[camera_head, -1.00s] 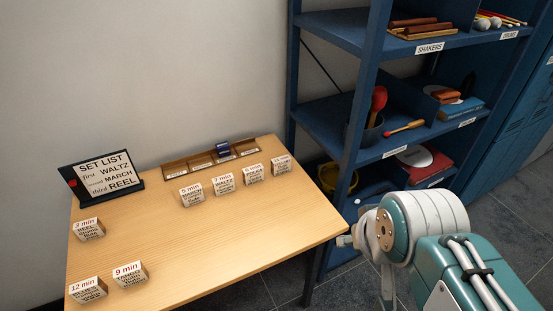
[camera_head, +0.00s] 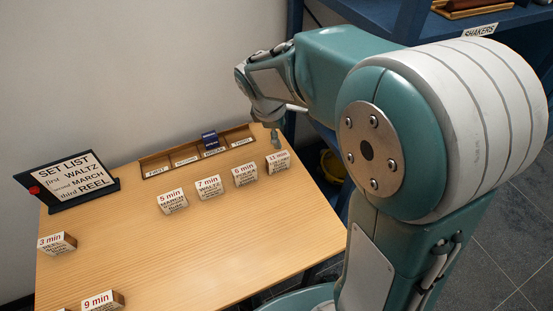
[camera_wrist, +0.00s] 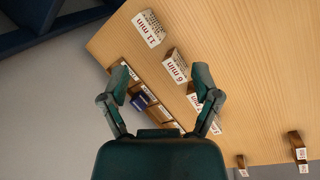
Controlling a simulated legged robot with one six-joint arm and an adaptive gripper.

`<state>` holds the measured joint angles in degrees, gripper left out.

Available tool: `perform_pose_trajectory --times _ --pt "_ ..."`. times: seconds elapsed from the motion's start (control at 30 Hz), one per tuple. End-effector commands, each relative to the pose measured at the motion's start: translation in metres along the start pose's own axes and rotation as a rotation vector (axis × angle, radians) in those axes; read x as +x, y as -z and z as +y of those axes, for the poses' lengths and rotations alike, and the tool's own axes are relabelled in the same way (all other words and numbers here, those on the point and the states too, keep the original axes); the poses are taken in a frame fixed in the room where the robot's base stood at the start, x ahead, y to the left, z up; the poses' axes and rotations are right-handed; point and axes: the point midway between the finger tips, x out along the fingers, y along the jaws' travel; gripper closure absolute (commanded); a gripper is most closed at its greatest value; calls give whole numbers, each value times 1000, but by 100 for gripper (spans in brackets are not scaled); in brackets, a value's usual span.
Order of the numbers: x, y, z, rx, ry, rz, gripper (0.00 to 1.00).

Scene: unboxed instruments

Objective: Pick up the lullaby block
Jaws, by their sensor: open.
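No label in view clearly reads lullaby. In the head view a row of wooden blocks with white labels stands on the table: the 5 min block (camera_head: 172,202), the 7 min block (camera_head: 209,188), the 6 min block (camera_head: 244,175) and the 11 min block (camera_head: 278,162). The words on the last two are too small to read. The wrist view also shows the 11 min block (camera_wrist: 149,29) and the 6 min block (camera_wrist: 174,66). My gripper (camera_wrist: 162,78) is open and empty. In the head view it hangs above the table's back right, near the 11 min block.
A wooden tray (camera_head: 157,172) with labelled compartments lies behind the row, a dark blue block (camera_head: 210,141) in it. A set list sign (camera_head: 68,181) stands at back left. The 3 min block (camera_head: 57,244) and 9 min block (camera_head: 102,300) stand apart. The table's middle is clear.

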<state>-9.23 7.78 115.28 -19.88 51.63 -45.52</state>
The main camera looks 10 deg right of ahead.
Motion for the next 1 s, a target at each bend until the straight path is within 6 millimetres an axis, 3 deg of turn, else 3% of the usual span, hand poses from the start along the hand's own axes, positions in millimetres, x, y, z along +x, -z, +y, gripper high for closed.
perform_pose_trajectory --times 0.2,0.4,0.57,0.8,1.0 --pt "65 45 19 -350 43 -94 20" --pt "106 69 25 -559 71 -142 20" --pt "120 72 26 -607 78 -152 20" --pt "158 64 25 -605 80 -152 20" --pt "171 62 25 -603 77 -151 20"
